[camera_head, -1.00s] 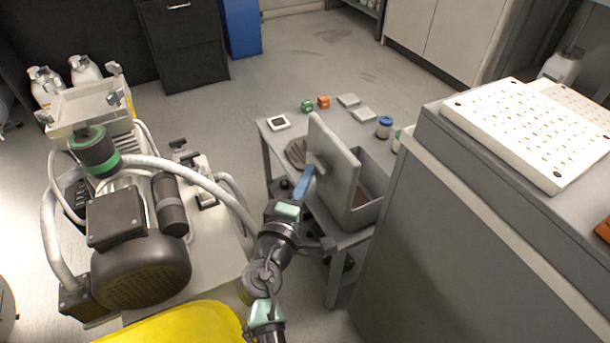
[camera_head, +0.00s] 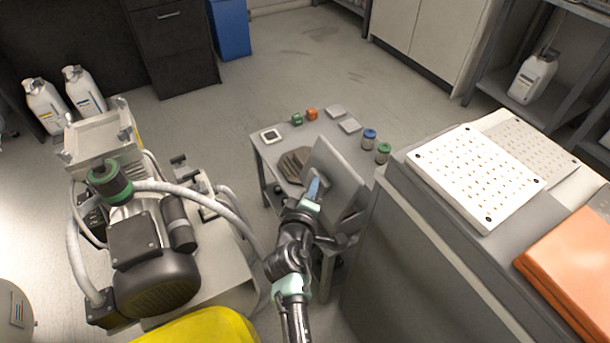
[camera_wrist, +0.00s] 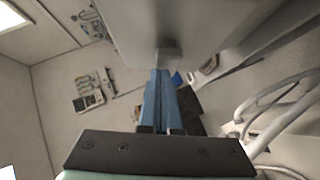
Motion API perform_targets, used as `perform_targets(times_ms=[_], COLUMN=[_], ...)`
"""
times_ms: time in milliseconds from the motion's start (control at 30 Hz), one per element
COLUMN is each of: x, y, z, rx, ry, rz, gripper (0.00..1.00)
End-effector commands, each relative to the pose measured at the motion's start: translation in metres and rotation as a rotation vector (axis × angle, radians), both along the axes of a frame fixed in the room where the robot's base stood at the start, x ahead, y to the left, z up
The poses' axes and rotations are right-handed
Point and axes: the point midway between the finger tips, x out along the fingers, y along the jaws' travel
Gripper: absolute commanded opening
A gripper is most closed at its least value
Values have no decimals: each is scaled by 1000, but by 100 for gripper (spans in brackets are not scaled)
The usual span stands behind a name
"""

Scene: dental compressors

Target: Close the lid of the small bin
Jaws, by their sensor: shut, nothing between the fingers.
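The small bin stands on the grey table at the middle of the head view. Its grey lid (camera_head: 338,184) is tilted over toward the right, partly open, and hides most of the bin body. My gripper (camera_head: 315,186) has its blue fingers shut and empty, at the left, outer face of the lid. In the wrist view the lid (camera_wrist: 205,25) fills the top, and the shut fingertips of my gripper (camera_wrist: 162,75) are at the small grey tab (camera_wrist: 168,54) on it. They look to be touching or very close; I cannot tell which.
The table (camera_head: 270,147) also holds a brown ribbed piece (camera_head: 292,164), small green and orange blocks, grey pads and two jars (camera_head: 369,138). A tall grey cabinet (camera_head: 400,260) stands close on the right. A compressor (camera_head: 150,260) with hoses stands on the left.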

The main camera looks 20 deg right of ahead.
Motion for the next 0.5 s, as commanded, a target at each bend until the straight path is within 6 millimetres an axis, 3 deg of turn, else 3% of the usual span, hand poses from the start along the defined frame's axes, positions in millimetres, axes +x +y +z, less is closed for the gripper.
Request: perform_targets(times_ms=[33,133,500], x=[1,2,8], y=[-6,-13,-39], z=[11,11,5], rx=[36,104,94], ry=[6,20,19], rz=[-4,-4,0], gripper=[0,0,0])
